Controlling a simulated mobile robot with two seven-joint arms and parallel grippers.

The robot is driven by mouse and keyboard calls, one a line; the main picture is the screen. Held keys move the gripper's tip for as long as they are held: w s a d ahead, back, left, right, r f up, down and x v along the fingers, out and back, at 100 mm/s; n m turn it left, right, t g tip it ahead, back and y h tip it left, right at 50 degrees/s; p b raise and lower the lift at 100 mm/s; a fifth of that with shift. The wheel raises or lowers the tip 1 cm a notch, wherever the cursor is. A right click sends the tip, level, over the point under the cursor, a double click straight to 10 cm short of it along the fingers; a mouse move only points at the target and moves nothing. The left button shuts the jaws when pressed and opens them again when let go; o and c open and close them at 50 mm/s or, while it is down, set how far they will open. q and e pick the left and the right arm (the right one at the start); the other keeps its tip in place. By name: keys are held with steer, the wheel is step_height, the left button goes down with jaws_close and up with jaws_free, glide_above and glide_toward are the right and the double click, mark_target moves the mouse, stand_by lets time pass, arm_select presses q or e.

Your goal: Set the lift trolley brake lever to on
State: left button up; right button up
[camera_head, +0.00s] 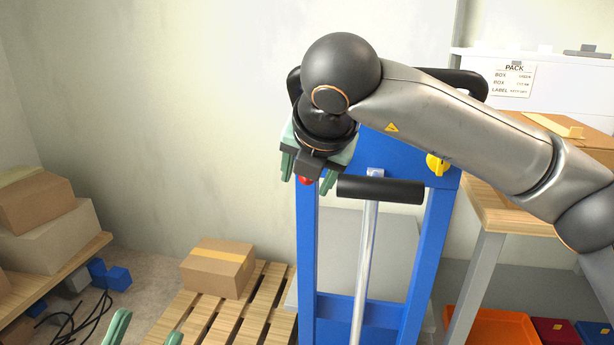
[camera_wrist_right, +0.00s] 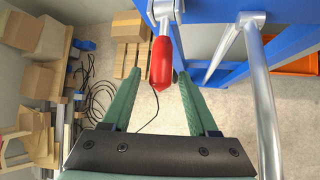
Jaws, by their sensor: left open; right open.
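The blue lift trolley (camera_head: 307,240) stands upright in the middle of the head view. Its brake lever has a red grip (camera_head: 306,181), mostly hidden behind my right gripper (camera_head: 307,186). In the right wrist view the red grip (camera_wrist_right: 161,63) hangs from a silver shank and points toward the palm. My right gripper (camera_wrist_right: 159,78) is open, with a green finger on each side of the grip; the right finger looks close to it, and contact cannot be told. My left gripper (camera_head: 146,331) is open and empty at the bottom left of the head view.
A black handle bar (camera_head: 380,190) on a silver rod and a yellow knob (camera_head: 437,164) are right of my right gripper. A carton (camera_head: 218,269) sits on a pallet (camera_head: 240,312). A wooden bench (camera_head: 510,210) stands right. Cables lie on the floor at left.

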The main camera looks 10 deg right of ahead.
steer(key=p+v, duration=0.2)
steer(key=v, duration=1)
steer(key=shift+r, duration=0.25)
steer(key=shift+s, duration=0.1)
steer(key=shift+c, duration=0.3)
